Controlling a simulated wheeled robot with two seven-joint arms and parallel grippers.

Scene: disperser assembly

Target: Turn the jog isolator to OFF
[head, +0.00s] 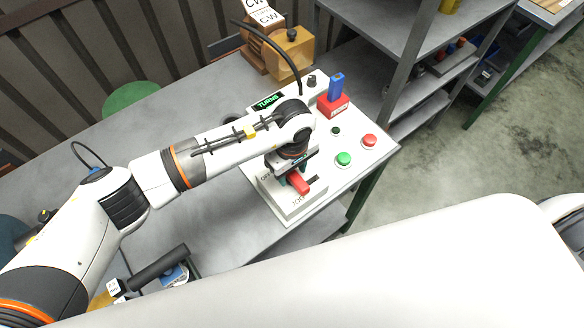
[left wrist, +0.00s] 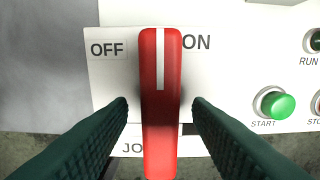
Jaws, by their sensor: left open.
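The jog isolator is a red lever handle (left wrist: 161,110) with a white stripe, on a white plate (left wrist: 112,75). In the left wrist view the handle stands upright in the picture, its striped end between the OFF label (left wrist: 108,49) and the ON label (left wrist: 197,41). The handle also shows in the head view (head: 298,182), on a white box. My left gripper (left wrist: 160,108) is open, with one dark green finger on each side of the handle and a visible gap at both. The handle hides part of the JOG lettering. My right gripper is not in view.
The panel also carries a green START button (head: 344,159), a red button (head: 369,141), and a red block with a blue top (head: 334,98). A dark cylinder (head: 158,266) lies at the front left. Grey shelving stands at the right.

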